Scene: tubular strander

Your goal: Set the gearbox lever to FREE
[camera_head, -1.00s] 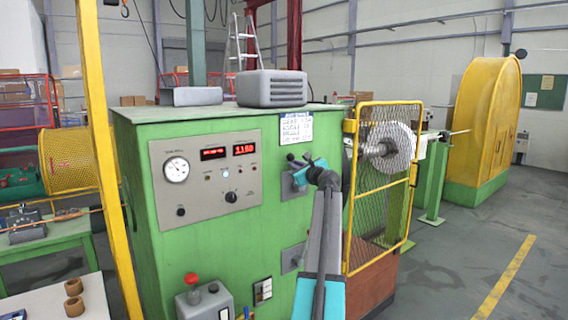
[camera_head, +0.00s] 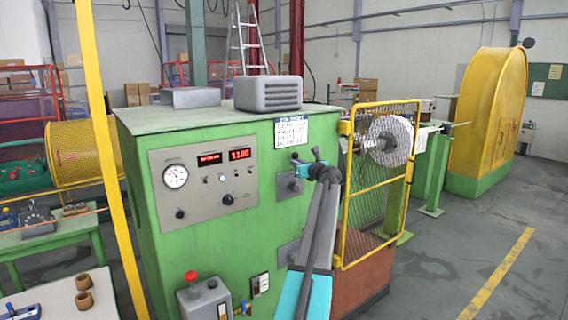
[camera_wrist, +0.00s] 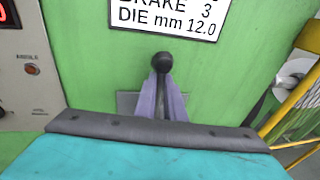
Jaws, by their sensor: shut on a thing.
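The gearbox lever has a black ball knob (camera_wrist: 162,63) on a dark stem, seen in the wrist view in front of a grey plate on the green cabinet. My gripper (camera_wrist: 161,100) has its two grey-purple fingers closed on either side of the stem, just below the knob. In the head view my gripper (camera_head: 306,170) is at the cabinet's right part, below the white sign. A grey lever plate (camera_head: 286,187) shows behind it, and dark knob shapes stick up by the fingers. Most of the lever is hidden there. I cannot read any FREE marking.
The green cabinet (camera_head: 140,220) carries a gauge panel (camera_head: 205,207) to the left and the white sign (camera_head: 291,131) above the lever. A yellow mesh guard (camera_head: 375,205) stands close at the right of my arm. A control box (camera_head: 205,300) is low in front. Open floor lies to the right.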

